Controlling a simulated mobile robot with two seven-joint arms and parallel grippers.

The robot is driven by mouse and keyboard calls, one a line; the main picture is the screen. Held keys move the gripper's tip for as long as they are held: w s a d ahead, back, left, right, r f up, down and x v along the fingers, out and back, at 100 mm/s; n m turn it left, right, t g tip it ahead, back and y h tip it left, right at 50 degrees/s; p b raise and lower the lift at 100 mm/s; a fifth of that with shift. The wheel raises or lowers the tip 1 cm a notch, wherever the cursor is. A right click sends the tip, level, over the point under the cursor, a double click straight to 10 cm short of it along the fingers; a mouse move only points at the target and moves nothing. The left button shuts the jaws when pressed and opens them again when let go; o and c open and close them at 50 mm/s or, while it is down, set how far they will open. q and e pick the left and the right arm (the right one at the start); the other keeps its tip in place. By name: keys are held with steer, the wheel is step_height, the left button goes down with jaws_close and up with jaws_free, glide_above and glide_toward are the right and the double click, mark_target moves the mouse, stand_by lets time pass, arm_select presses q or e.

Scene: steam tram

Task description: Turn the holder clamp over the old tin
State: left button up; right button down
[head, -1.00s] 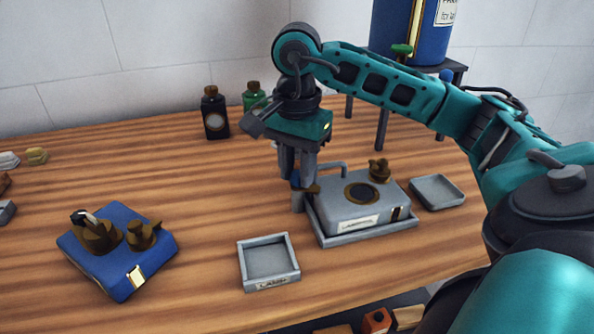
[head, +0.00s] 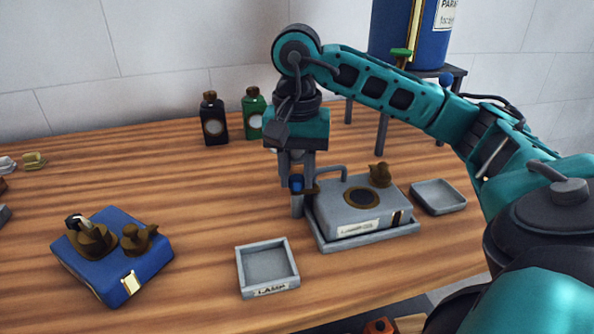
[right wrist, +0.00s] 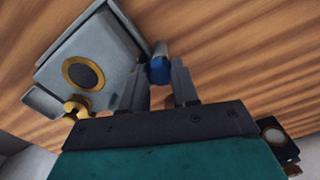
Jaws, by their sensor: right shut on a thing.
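A grey tin (head: 372,214) with a worn pale label, a dark round opening in a brass ring and a brass cap stands in a shallow grey tray (head: 375,240). It also shows in the right wrist view (right wrist: 112,50). My right gripper (head: 298,198) points down at the tin's left end. It is shut on a small blue-ended part (right wrist: 159,70), seen between the fingers in the right wrist view. I take this to be the clamp's handle; the fingers hide most of the clamp. My left gripper is not in view.
A blue tin (head: 112,260) with brass fittings lies at the left. An empty tray marked LAMP (head: 268,288) is in front, and another small tray (head: 438,210) at the right. Two bottles (head: 214,138) stand behind. The table's middle left is clear.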

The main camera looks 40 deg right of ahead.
mark_target(297, 178)
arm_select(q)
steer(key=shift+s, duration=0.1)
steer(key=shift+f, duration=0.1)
arm_select(e)
steer(key=c, duration=0.8)
jaws_free()
steer(key=shift+c, duration=0.2)
steer(key=shift+r, duration=0.1)
step_height(297, 178, up, 8)
steer(key=p, duration=0.3)
steer(key=shift+p, duration=0.3)
arm_select(q)
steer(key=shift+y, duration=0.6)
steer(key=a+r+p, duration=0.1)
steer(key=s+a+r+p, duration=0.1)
steer(key=p, duration=0.1)
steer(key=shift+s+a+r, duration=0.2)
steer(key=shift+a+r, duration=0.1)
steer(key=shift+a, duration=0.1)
arm_select(e)
step_height(297, 178, up, 5)
steer(key=shift+f, duration=0.1)
